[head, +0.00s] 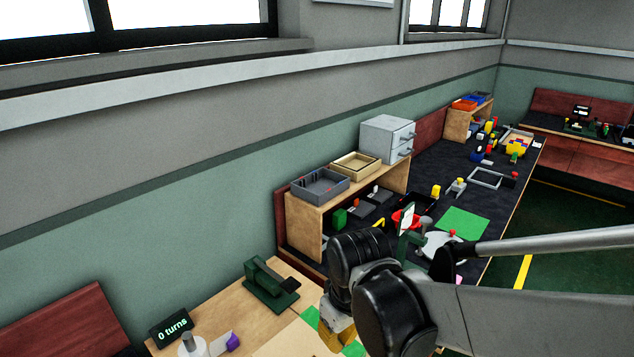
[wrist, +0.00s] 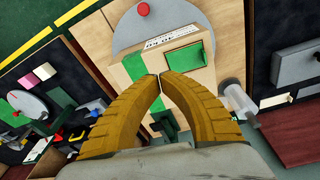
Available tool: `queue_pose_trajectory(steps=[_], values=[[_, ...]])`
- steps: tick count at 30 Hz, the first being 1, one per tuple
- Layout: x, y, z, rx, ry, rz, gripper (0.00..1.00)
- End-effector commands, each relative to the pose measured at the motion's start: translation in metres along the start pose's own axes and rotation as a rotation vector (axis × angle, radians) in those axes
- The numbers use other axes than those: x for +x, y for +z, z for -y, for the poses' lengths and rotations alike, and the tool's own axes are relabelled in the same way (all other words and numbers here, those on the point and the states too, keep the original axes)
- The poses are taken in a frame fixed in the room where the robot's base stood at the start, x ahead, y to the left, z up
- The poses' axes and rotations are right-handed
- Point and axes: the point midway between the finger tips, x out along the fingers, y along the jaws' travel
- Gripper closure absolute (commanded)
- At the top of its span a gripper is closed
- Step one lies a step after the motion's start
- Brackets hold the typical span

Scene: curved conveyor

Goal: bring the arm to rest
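My gripper (head: 336,338) shows in the head view below the black wrist joints, over the near wooden table. Its yellow fingers point down and are partly hidden by my arm. In the wrist view, the two ribbed yellow fingers of my gripper (wrist: 160,77) curve in until their tips meet. Nothing is visible between the tips. My arm comes in from the right of the head view.
The near wooden table (head: 220,310) carries a dark green press-like device (head: 270,285), a "0 turns" display (head: 171,327) and a white cylinder (head: 190,346). Behind it, a dark workbench (head: 440,190) holds trays, a grey drawer unit (head: 387,138) and several small parts.

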Motion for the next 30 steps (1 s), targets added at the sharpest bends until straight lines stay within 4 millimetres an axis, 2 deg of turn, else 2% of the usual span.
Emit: queue_pose_trajectory(steps=[1,6,10,15,20,30], values=[[-0.014,0.013,-0.013,0.061,0.017,-0.037,1.00],[-0.054,0.050,-0.048,0.267,0.081,-0.183,1.00],[-0.075,0.080,-0.068,0.412,0.130,-0.290,1.00],[-0.089,0.109,-0.082,0.547,0.179,-0.395,1.00],[-0.095,0.120,-0.087,0.601,0.200,-0.440,1.00],[-0.095,0.121,-0.088,0.607,0.202,-0.446,1.00]])
